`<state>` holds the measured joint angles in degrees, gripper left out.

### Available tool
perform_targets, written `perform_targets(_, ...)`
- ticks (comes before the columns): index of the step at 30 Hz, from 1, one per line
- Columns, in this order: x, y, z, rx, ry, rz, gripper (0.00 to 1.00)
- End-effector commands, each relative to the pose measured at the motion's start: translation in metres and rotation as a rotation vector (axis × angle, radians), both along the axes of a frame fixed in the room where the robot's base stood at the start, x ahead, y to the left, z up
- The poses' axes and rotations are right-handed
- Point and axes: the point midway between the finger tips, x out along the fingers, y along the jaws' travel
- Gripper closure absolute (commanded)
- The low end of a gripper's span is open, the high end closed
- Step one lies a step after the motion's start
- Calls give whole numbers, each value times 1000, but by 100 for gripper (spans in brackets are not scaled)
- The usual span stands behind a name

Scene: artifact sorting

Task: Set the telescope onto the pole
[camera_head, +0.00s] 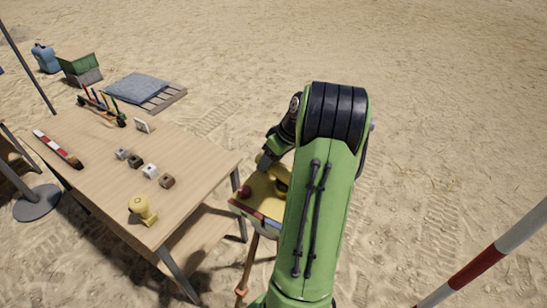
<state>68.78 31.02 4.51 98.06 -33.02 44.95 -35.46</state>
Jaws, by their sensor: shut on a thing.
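My green and black arm reaches down the middle of the head view and hides much of what lies behind it. My gripper (272,165) is beside the arm, partly hidden, shut on a yellow piece that looks like the telescope (281,183). The piece is at the top of a small yellow-topped stand (258,203) with wooden legs; I cannot tell whether it touches the stand. No pole can be made out under it, as the arm covers that spot. Another yellow instrument (142,209) stands on the wooden table's near corner.
The wooden table (195,150) holds several small blocks (151,171), a red-and-white stick (57,150) and a rack of coloured tools (102,107). A red-and-white pole (490,257) slants up at the right. Open sand lies beyond and right.

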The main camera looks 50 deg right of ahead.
Motion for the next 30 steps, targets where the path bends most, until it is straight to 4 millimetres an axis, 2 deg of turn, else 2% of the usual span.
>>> perform_targets(9,1,7,0,-1,-1,119,100)
perform_targets(24,1,8,0,-1,-1,135,100)
perform_targets(25,1,8,0,-1,-1,135,46)
perform_targets(29,1,8,0,-1,0,135,26)
perform_targets(30,1,8,0,-1,0,134,26)
